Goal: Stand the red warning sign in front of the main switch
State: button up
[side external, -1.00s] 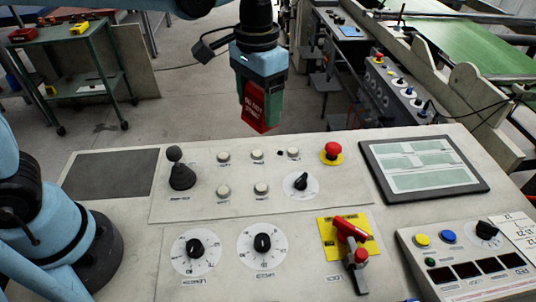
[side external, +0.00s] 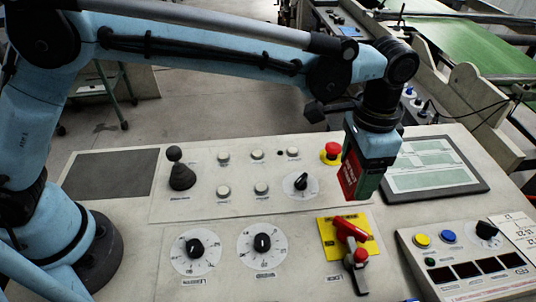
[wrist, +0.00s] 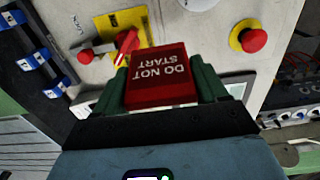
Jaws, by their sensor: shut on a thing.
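The red warning sign (side external: 350,176), lettered "DO NOT START" in the wrist view (wrist: 160,78), is held between the green fingers of my gripper (side external: 358,178). My gripper is shut on it, above the panel between the red emergency button and the main switch. The main switch (side external: 350,232) is a red handle on a yellow plate (side external: 327,240), below the sign in the side view. In the wrist view the switch handle (wrist: 127,44) shows just beyond the sign's upper left. The sign is apart from the switch in the side view.
A red emergency button (side external: 332,151) on a yellow ring stands close behind the sign. A screen (side external: 430,168) lies to the right. A box with coloured buttons (side external: 465,255) is at the lower right. Knobs (side external: 262,243) stand left of the switch. The panel's far-left dark mat (side external: 110,173) is bare.

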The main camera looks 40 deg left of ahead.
aim_at(353, 159)
jog(key=w+a+f, duration=0.1)
jog(key=w+f, duration=0.1)
jog(key=w, duration=0.1)
jog(key=w+a+f, duration=0.1)
jog(key=w, duration=0.1)
jog(key=shift+w+a+f, duration=0.1)
jog(key=shift+a+f, duration=0.2)
jog(key=shift+f, duration=1.95)
jog(key=shift+f, duration=0.15)
jog(key=o, duration=1.1)
jog(key=shift+c, duration=0.2)
